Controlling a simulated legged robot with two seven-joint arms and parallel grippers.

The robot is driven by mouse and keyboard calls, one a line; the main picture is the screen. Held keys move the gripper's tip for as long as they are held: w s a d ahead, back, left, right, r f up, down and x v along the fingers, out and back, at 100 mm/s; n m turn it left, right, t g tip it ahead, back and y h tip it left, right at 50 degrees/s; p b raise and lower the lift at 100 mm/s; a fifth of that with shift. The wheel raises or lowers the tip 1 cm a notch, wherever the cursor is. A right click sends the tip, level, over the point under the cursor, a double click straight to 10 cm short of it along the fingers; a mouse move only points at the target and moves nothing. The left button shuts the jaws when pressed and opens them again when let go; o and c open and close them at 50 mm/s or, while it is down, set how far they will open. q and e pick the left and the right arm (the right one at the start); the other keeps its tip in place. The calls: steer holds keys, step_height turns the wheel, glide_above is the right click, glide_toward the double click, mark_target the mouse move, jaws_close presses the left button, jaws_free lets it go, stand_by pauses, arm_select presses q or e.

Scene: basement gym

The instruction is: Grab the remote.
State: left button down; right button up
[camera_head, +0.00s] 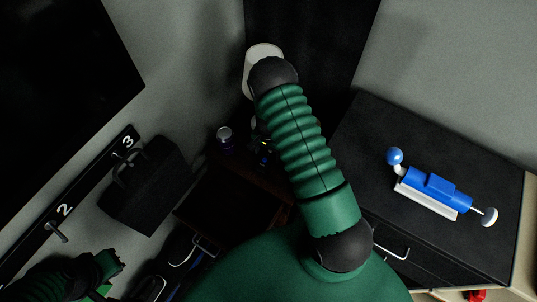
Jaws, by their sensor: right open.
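I cannot make out a remote for certain in the head view. My green ribbed right arm rises through the middle and covers part of the scene. Neither gripper visibly holds anything.
A black cabinet (390,135) at right bears a blue and white device (435,188). A black box (150,190) hangs by a numbered rack (85,190). A black screen (55,85) is upper left.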

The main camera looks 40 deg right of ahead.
steer(key=shift+s+r, duration=0.1)
steer(key=c, duration=0.5)
jaws_close()
